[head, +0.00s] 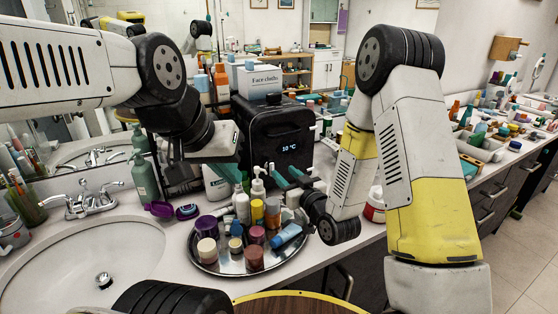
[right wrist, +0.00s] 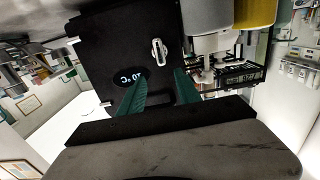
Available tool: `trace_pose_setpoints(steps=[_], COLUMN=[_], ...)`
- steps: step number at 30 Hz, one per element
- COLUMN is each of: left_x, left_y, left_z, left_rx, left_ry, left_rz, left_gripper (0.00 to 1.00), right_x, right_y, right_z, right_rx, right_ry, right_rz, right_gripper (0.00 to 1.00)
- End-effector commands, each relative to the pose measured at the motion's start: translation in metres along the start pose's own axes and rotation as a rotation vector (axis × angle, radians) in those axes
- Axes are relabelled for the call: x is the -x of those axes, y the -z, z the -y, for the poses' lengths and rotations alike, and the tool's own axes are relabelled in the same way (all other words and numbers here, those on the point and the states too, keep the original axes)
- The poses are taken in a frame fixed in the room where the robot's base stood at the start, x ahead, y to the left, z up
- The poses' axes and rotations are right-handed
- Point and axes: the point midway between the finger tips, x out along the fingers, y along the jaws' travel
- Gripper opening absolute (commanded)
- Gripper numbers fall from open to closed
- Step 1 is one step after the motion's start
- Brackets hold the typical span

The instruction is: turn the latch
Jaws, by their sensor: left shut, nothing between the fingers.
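A black mini fridge (head: 273,128) with a lit "10 °C" display stands at the back of the counter. In the right wrist view its dark front (right wrist: 105,45) appears upside down, with a silver latch (right wrist: 158,52) on it. My right gripper (head: 289,176) is in front of the fridge's lower front. Its two teal fingers are apart in the right wrist view (right wrist: 160,77), with the latch ahead of the gap and nothing between them. In the head view the latch cannot be made out. My left gripper (head: 226,158) is shut and empty, left of the fridge.
A round tray (head: 212,268) crowded with bottles and jars sits below my right gripper. A green pump bottle (head: 144,170) and a sink (head: 75,265) are at left. A "Face cloths" box (head: 258,80) stands on the fridge.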

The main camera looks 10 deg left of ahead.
Motion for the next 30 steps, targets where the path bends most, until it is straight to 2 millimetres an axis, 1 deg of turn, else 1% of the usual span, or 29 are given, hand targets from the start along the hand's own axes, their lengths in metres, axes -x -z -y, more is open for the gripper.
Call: trace_pose_setpoints(steps=[1,5,8,15,18,22,29,30], left_x=[0.0,0.0,0.0,0.0,0.0,0.0,0.0,0.0], left_y=[0.0,0.0,0.0,0.0,0.0,0.0,0.0,0.0], left_z=[0.0,0.0,0.0,0.0,0.0,0.0,0.0,0.0], left_rx=[0.0,0.0,0.0,0.0,0.0,0.0,0.0,0.0], left_ry=[0.0,0.0,0.0,0.0,0.0,0.0,0.0,0.0], left_rz=[0.0,0.0,0.0,0.0,0.0,0.0,0.0,0.0], left_gripper=[0.0,0.0,0.0,0.0,0.0,0.0,0.0,0.0], right_x=[0.001,-0.005,-0.019,-0.057,-0.068,-0.076,-0.077,-0.077], right_y=[-0.003,-0.003,-0.002,-0.001,-0.001,-0.001,-0.001,-0.001], right_z=[0.003,0.005,0.005,0.005,0.005,0.005,0.005,0.005], right_rx=[-0.003,-0.005,-0.004,-0.004,-0.004,-0.006,-0.006,-0.006], right_ry=[0.004,0.008,0.008,0.007,0.007,0.007,0.006,0.006], right_rz=[-0.01,-0.028,-0.031,-0.03,-0.029,-0.027,-0.026,-0.026], right_gripper=[0.4,0.4,0.4,0.4,0.4,0.4,0.4,0.38])
